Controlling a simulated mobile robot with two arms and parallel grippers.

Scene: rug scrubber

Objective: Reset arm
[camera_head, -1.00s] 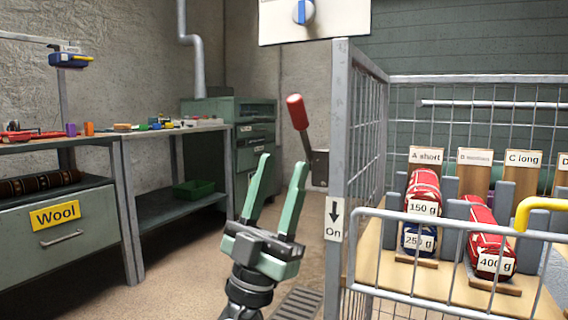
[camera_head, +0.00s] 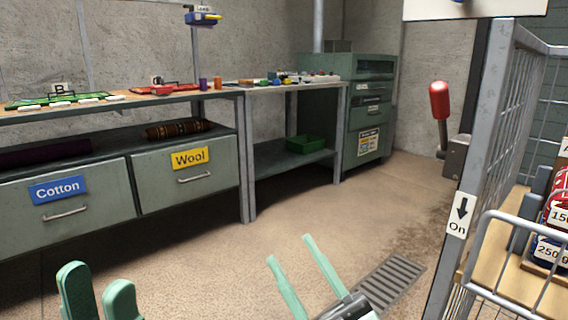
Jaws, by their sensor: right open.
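My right gripper (camera_head: 288,249) is in the lower middle of the head view, over the floor. Its two green fingers are spread apart with nothing between them. My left gripper (camera_head: 97,275) shows only its green fingertips at the bottom left edge. The tips stand apart and hold nothing visible; the rest of it is cut off by the frame. Both grippers are clear of the benches and the cage.
A red-handled lever (camera_head: 440,101) stands beside the wire cage (camera_head: 497,130) marked "On" at the right. Benches with Cotton (camera_head: 85,205) and Wool (camera_head: 188,180) drawers line the left. A floor grate (camera_head: 390,278) lies near my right gripper; the middle floor is clear.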

